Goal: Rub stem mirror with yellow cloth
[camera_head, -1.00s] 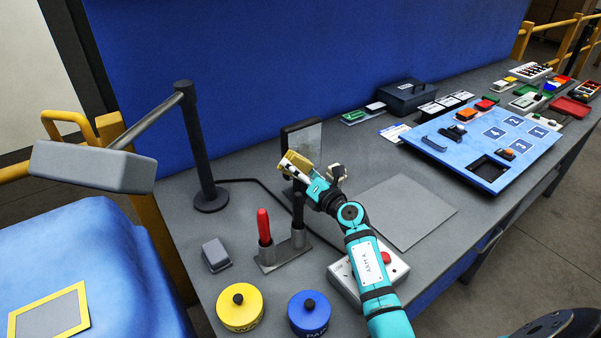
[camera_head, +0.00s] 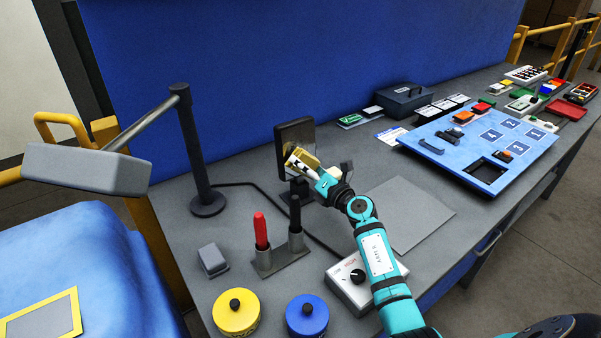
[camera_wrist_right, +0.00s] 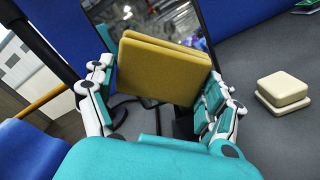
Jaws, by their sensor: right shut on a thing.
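The stem mirror (camera_head: 295,133) is an upright dark-framed plate on the bench, in front of the blue panel. Its reflective face also shows in the right wrist view (camera_wrist_right: 185,16). My right gripper (camera_head: 306,165) is shut on the yellow cloth (camera_wrist_right: 160,68), a folded mustard pad held between both fingers. The cloth also shows in the head view (camera_head: 297,156), in front of the mirror's lower part, covering some of it. I cannot tell whether cloth and mirror touch. My left gripper is not in view.
A lamp post (camera_head: 197,160) stands left of the mirror. A holder with a red-handled tool (camera_head: 261,232), yellow weight (camera_head: 236,318) and blue weight (camera_head: 307,320) are nearer. A control box (camera_head: 350,288) lies beneath my arm. A grey mat (camera_head: 410,215) lies right, beside pale stacked blocks (camera_wrist_right: 283,90).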

